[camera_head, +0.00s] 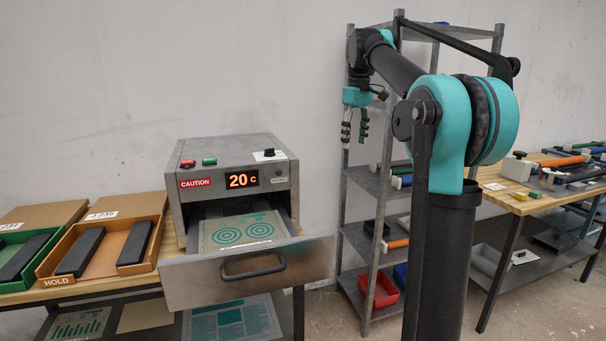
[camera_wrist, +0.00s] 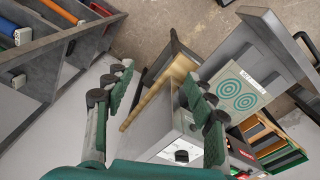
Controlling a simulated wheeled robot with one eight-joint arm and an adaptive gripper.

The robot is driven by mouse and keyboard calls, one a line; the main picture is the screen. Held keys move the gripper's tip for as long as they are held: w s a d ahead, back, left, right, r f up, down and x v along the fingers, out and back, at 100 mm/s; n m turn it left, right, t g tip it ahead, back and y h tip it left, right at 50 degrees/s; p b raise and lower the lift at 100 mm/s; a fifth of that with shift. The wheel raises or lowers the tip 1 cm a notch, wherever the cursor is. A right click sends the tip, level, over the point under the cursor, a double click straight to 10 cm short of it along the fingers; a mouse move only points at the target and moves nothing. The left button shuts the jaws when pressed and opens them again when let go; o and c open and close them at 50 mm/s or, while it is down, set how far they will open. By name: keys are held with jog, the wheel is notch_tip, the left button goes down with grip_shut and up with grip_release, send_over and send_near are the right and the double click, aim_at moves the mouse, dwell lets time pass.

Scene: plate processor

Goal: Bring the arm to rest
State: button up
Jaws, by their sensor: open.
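My gripper (camera_head: 354,128) hangs open and empty at the end of my teal and black arm, in front of the grey shelf rack. In the wrist view its two green fingers (camera_wrist: 166,100) are spread apart with nothing between them. The arm is raised and bent, with its forearm reaching up and left from the large teal joint. The fingers are to the right of the plate processor (camera_head: 232,152) and above its level. The processor's drawer (camera_head: 245,270) is pulled out, and a plate with two teal ring patterns (camera_head: 240,232) lies in it.
An orange HOLD tray (camera_head: 157,222) and a green tray (camera_head: 52,236) with black bars stand left of the processor. The grey shelf rack (camera_head: 348,190) stands behind my arm. A wooden workbench (camera_head: 500,198) with tools is at right. The open drawer juts forward.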

jog(key=s+d+f+m+t, duration=0.15)
jog(key=s+f, duration=0.35)
jog(key=f, duration=0.5)
jog(key=s+d+f+m, duration=0.15)
jog(key=s+f, duration=0.35)
jog(key=f, duration=0.5)
jog(key=s+f+m+t, duration=0.2)
jog(key=s+f+m, duration=0.3)
jog(key=s+f, duration=1.5)
jog(key=shift+s+d+f, duration=0.15)
jog(key=shift+s+f, duration=0.15)
jog(key=shift+f, duration=0.2)
jog(key=shift+c, duration=0.3)
